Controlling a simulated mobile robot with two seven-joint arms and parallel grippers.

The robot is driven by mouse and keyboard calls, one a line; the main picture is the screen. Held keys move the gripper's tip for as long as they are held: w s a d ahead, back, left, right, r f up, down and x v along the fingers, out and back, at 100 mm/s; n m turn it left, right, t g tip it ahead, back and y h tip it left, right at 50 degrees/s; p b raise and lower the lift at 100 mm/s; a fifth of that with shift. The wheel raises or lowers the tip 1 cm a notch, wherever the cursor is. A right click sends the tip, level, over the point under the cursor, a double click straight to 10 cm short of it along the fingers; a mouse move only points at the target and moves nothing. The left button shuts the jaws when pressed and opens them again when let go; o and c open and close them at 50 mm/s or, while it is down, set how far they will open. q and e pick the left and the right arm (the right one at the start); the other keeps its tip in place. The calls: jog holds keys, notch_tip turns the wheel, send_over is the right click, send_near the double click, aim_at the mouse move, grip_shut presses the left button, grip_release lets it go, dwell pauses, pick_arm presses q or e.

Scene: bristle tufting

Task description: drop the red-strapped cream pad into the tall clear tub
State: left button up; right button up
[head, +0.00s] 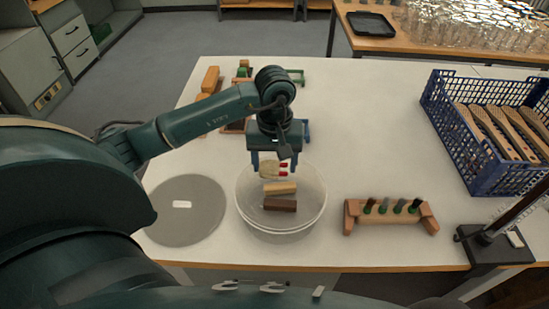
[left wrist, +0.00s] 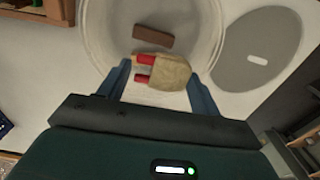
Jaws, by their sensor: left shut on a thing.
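The cream pad with two red straps (head: 269,170) is between the fingers of my left gripper (head: 274,164), which is shut on it. In the left wrist view, the pad (left wrist: 172,73) spans the gap between both blue fingers. The clear tub (head: 242,212) is under the gripper, and the pad appears over its far part; its exact height against the rim is hard to tell. A tan block (head: 280,188) and a dark brown block (head: 280,205) lie inside the tub. My right gripper is not in view.
A grey round mat (head: 185,225) with a small white piece lies left of the tub. A wooden rack with several dark-topped pegs (head: 388,215) stands to the right. A blue crate of wooden pieces (head: 455,145) is farther right. Wooden items lie behind my arm.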

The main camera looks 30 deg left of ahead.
pick_arm(q)
notch_tip(320, 180, down, 5)
jog(key=shift+r+b, duration=0.1)
jog(key=shift+b, duration=0.8)
jog(key=o, duration=1.1)
jog(key=shift+o, duration=0.2)
notch_tip(320, 180, up, 13)
jog(key=shift+r+b, duration=0.1)
jog(key=shift+b, duration=0.2)
